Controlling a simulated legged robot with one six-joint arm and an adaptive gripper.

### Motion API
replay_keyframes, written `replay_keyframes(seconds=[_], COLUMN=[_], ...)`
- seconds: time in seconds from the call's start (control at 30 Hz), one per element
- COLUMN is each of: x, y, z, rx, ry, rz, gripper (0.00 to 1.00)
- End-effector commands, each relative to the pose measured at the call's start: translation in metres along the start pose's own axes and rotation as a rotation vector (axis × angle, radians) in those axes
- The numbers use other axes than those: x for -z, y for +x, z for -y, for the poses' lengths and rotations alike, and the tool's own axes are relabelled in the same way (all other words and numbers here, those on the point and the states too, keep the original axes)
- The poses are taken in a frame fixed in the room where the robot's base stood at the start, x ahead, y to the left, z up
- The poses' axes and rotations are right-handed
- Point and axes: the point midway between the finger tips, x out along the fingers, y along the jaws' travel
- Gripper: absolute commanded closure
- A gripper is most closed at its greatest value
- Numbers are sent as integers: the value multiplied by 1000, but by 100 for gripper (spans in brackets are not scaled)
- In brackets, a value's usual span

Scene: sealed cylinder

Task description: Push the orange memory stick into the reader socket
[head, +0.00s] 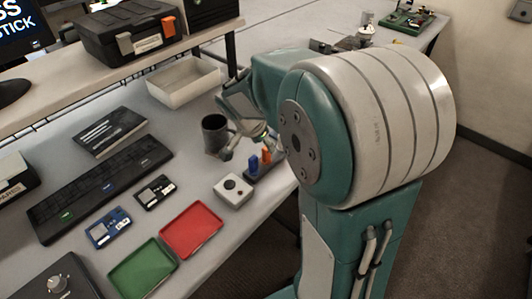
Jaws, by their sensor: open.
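A small orange upright piece, which looks like the memory stick (266,156), stands beside a blue upright piece (253,163). Both rise from a dark block (268,170) near the front edge of the desk. I cannot tell how deep the orange one sits. My gripper (248,146) is open just behind and above these pieces, with its fingers apart. My large teal and white arm joint hides part of the gripper and the area to its right. I cannot tell for sure which device holds the reader socket.
A dark mug (214,133) stands close left of my gripper. A white box with a round knob (232,190), a red tray (192,230) and a green tray (143,269) lie nearer. A keyboard (100,187) and a beige bin (183,82) are further off.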

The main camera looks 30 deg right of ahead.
Motion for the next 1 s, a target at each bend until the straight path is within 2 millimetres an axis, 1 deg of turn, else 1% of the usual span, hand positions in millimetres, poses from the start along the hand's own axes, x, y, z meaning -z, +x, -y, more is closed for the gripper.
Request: replay_keyframes(seconds=[0.03,0.1,0.2,0.27,0.37,0.67,0.7,0.73,0.77,0.8,0.83,1.0], x=[-1,-2,-2,-2,-2,-2,-2,-2,-2,-2,-2,-2], y=[10,21,35,40,44,44,44,44,44,43,43,44], z=[0,1,1,2,2,2,2,2,2,2,2,2], rx=[-6,-6,-5,-3,-1,-1,-1,-1,-1,-1,-1,-1], ry=[-2,0,0,0,1,0,0,0,0,0,0,0], rz=[3,3,1,1,1,1,1,1,1,1,1,1], gripper=[37,37,37,37,37,37,55,68,79,93,100,100])
